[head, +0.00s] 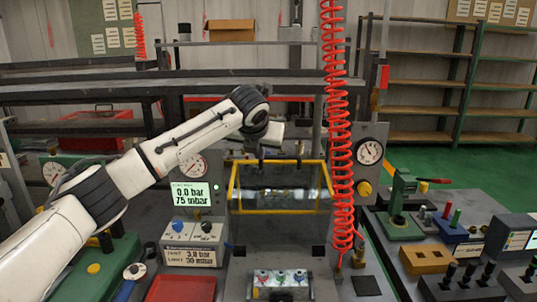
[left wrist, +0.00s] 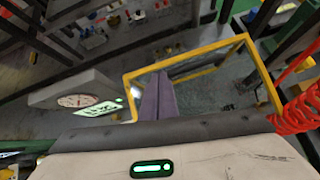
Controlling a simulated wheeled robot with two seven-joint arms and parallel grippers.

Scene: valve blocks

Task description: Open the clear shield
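The clear shield (head: 280,211) has a yellow frame and stands over the middle of the test bench, with metal parts dimly visible behind its pane. It appears lowered. Its yellow frame (left wrist: 190,58) also shows in the left wrist view, around the fingers in the picture. My left arm reaches in from the left, its wrist above and behind the shield's top edge. My left gripper (left wrist: 158,80) shows two grey fingers side by side with no clear gap, seemingly empty. In the head view its fingers are mostly hidden, and contact with the frame cannot be told. My right gripper is out of view.
A red coiled hose (head: 338,130) hangs just right of the shield. A gauge (head: 370,152) is on the right post. A green pressure display (head: 190,194) stands left.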

